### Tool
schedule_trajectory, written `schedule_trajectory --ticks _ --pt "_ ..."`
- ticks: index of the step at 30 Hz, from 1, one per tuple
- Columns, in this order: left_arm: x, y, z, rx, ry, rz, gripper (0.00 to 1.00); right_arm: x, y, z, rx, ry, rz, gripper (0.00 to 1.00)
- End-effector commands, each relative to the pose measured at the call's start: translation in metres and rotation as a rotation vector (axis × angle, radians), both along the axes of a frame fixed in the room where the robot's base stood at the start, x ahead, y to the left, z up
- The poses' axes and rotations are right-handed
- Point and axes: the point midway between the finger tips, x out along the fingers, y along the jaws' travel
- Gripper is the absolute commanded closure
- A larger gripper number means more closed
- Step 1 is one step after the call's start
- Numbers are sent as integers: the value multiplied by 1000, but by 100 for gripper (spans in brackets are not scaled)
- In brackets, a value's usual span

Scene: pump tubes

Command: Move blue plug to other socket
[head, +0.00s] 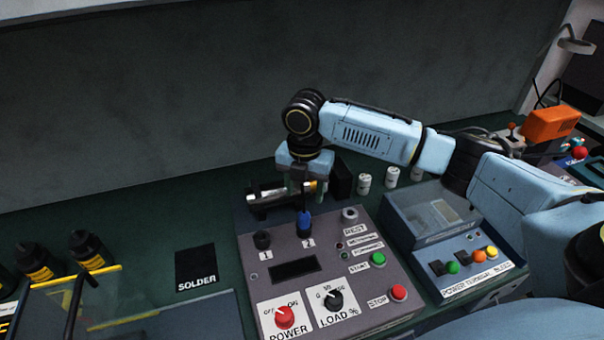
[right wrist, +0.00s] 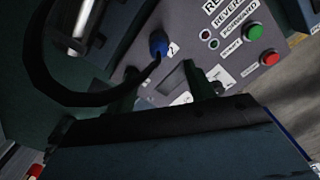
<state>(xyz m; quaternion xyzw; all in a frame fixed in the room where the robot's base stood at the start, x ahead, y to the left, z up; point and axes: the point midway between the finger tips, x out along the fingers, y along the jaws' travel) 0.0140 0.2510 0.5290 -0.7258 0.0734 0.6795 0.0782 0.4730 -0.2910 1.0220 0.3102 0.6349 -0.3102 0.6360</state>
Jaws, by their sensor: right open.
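The blue plug (head: 304,224) stands upright at socket 2 on the grey control panel (head: 345,240). A black cable rises from its top. Socket 1 (head: 262,240) is a black round fitting to its left, with no plug in it. My right gripper (head: 303,188) is above and behind the blue plug, open and empty. In the right wrist view the blue plug (right wrist: 158,43) lies beyond the gap between the two dark fingers (right wrist: 160,92), apart from them. The cable loops to the left there. My left gripper is out of view.
The panel carries a red power knob (head: 284,316), a black load knob (head: 334,299), and green and red buttons. A metal cylinder unit (head: 268,195) sits behind it. A second control box (head: 455,245) stands right. Dark bottles (head: 90,250) and a solder mat (head: 196,266) are left.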

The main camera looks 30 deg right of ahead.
Motion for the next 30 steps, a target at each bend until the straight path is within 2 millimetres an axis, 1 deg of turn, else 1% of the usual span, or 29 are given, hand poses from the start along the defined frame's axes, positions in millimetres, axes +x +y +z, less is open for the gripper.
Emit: schedule_trajectory --ticks 1,5,9,13,18,27,30 --pt "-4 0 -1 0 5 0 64 -1 0 -12 0 5 -1 46" --pt "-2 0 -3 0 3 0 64 -1 0 -38 0 4 -1 46" --pt "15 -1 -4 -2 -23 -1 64 0 1 -62 0 1 0 46" --pt "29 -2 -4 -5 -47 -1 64 0 0 -78 0 1 0 46" --pt "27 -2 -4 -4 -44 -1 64 0 0 -88 1 -1 -1 46" --pt "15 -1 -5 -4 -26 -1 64 0 0 -90 1 -1 0 46" --pt "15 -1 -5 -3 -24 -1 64 0 0 -90 1 -1 0 59"
